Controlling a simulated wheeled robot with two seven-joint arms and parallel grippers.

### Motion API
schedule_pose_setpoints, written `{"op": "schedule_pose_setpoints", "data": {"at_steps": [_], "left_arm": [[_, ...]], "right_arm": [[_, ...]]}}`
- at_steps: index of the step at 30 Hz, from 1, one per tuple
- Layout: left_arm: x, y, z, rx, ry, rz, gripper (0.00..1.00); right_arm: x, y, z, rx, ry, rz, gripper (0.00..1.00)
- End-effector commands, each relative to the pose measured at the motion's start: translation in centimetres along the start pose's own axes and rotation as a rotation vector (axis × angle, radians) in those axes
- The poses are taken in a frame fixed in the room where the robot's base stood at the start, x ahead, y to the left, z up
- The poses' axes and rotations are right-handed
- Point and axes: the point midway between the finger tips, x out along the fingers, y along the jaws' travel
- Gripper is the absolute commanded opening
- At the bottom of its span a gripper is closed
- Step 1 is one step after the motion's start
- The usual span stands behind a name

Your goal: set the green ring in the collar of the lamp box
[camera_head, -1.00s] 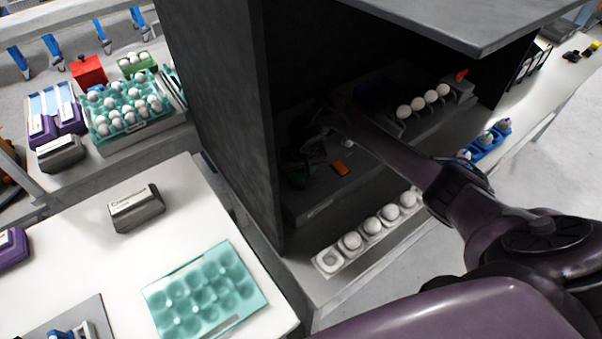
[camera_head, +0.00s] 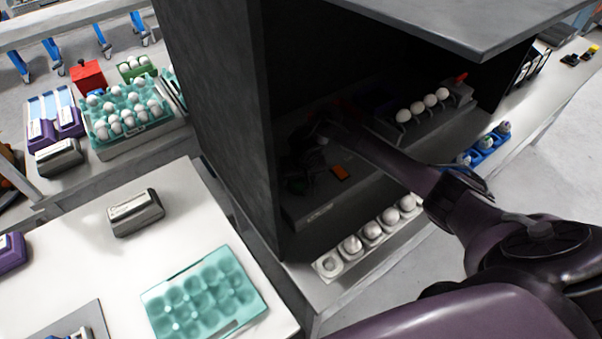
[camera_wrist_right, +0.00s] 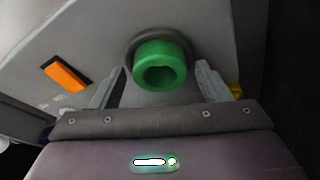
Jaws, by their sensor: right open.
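The green ring (camera_wrist_right: 160,66) shows in the right wrist view, set against a round grey collar (camera_wrist_right: 133,49) on the pale grey top of the lamp box (camera_wrist_right: 215,30). The ring stands out from the collar; how deep it sits I cannot tell. My right gripper (camera_wrist_right: 162,74) is open, one finger on each side of the ring, with gaps visible. In the head view the lamp box (camera_head: 318,205) is inside the dark cabinet, and my right gripper (camera_head: 308,148) is in shadow above it. My left gripper is out of view.
An orange switch (camera_wrist_right: 67,74) is on the lamp box. The dark cabinet (camera_head: 215,110) walls and overhang surround my right arm. A row of white egg cups (camera_head: 351,246) lies in front, and a rack of eggs (camera_head: 420,118) stands behind. A teal tray (camera_head: 205,295) lies on the white table.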

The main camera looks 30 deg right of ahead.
Motion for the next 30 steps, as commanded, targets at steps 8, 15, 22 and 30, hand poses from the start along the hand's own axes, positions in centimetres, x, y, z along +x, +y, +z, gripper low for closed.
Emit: {"op": "schedule_pose_setpoints", "data": {"at_steps": [8,15,22,30], "left_arm": [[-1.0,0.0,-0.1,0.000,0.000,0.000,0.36],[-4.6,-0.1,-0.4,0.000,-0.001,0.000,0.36],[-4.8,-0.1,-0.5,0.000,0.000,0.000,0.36],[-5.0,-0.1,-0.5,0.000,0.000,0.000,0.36]], "right_arm": [[-4.3,-0.1,-0.3,-0.002,0.004,-0.002,0.70],[-10.1,0.1,-0.5,-0.001,0.004,0.002,0.70],[-11.7,-0.1,-0.4,-0.004,0.007,0.000,0.70],[-12.2,0.0,-0.1,0.000,0.001,0.001,0.70]]}}
